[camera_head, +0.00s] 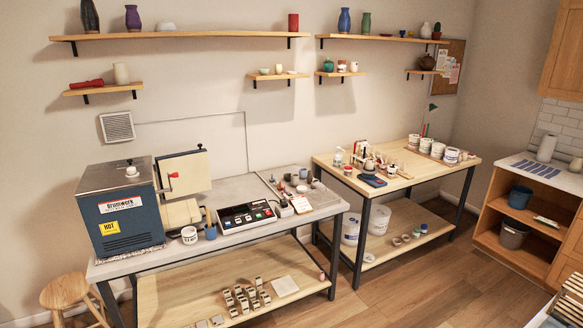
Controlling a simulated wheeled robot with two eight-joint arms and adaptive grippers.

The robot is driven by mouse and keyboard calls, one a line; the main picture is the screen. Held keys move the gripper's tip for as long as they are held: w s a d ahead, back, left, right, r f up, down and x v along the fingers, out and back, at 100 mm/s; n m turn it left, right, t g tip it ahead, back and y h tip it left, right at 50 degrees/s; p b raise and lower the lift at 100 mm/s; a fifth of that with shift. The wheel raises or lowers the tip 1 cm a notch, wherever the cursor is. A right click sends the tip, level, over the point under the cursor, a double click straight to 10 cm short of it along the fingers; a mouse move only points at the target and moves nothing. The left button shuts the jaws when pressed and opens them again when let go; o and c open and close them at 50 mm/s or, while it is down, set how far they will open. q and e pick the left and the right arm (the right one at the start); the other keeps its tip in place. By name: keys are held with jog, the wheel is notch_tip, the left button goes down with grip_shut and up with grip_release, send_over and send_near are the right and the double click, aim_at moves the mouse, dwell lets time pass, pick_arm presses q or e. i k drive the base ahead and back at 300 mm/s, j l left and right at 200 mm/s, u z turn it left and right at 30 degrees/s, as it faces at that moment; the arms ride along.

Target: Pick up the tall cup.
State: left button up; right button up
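No single thing stands out clearly as the tall cup. A small blue cup (210,232) stands upright near the front edge of the grey-topped table (255,190), right of a white tub (189,235). A red cylinder (293,22) stands upright on the upper left shelf (190,35). A cream cylinder (121,73) stands on the lower left shelf. Small cup-like pieces (302,174) stand on a tray on the grey table, too small to tell apart. Neither of my grippers is in view.
A wooden stool (68,292) stands at lower left. A wooden worktable (400,165) holds several white tubs. Wooden floor (400,285) is clear in front.

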aim_at(295, 181)
jog(key=i+j+z, duration=0.15)
jog(key=i, duration=1.5)
